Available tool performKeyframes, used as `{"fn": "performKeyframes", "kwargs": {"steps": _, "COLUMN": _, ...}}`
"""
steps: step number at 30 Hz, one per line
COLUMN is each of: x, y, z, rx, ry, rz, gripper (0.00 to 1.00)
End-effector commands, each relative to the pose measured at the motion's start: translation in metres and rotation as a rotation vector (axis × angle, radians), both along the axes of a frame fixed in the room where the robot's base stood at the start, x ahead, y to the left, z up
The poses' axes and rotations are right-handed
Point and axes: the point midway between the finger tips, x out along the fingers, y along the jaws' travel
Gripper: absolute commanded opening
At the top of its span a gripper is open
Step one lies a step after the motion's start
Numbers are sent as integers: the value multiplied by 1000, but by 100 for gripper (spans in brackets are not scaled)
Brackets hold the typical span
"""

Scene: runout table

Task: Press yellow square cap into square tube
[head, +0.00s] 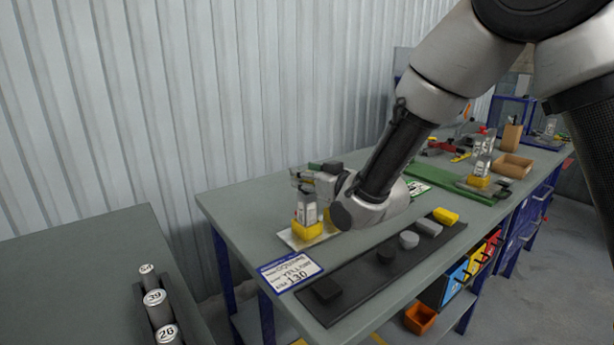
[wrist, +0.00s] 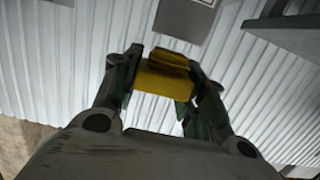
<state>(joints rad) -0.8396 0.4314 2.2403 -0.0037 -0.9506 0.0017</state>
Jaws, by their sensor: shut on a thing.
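My gripper (head: 303,177) is at the far left end of the workbench, close to the top of an upright grey tube (head: 307,206) with a white label. The tube stands in a yellow block (head: 307,231) on a pale plate. In the wrist view my gripper (wrist: 163,78) is shut on the yellow square cap (wrist: 165,79), held between both dark green fingers. A grey labelled piece, likely the tube (wrist: 184,20), shows just beyond the cap. I cannot tell whether cap and tube touch. In the head view the cap is not clearly visible at the fingers.
A dark strip (head: 352,278) along the front holds black and grey pieces and another yellow piece (head: 445,215). A printed sign (head: 290,271) lies at its left end. A corrugated wall (head: 250,90) stands close behind.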

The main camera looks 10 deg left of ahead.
Motion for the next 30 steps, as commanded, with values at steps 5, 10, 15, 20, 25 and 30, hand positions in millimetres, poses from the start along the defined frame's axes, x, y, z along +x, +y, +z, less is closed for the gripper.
{"fn": "performKeyframes", "kwargs": {"steps": 5, "x": 0, "y": 0, "z": -4, "rx": -1, "ry": 1, "rz": 0, "gripper": 24}}
{"fn": "performKeyframes", "kwargs": {"steps": 10, "x": 0, "y": 0, "z": -8, "rx": -1, "ry": 1, "rz": 0, "gripper": 24}}
{"fn": "performKeyframes", "kwargs": {"steps": 15, "x": 0, "y": 0, "z": -12, "rx": 0, "ry": 0, "rz": 0, "gripper": 24}}
{"fn": "performKeyframes", "kwargs": {"steps": 20, "x": 0, "y": 0, "z": -17, "rx": -1, "ry": 1, "rz": 0, "gripper": 24}}
{"fn": "performKeyframes", "kwargs": {"steps": 25, "x": 0, "y": 0, "z": -18, "rx": -1, "ry": 1, "rz": 0, "gripper": 24}}
{"fn": "performKeyframes", "kwargs": {"steps": 30, "x": 0, "y": 0, "z": -14, "rx": 0, "ry": 0, "rz": 0, "gripper": 24}}
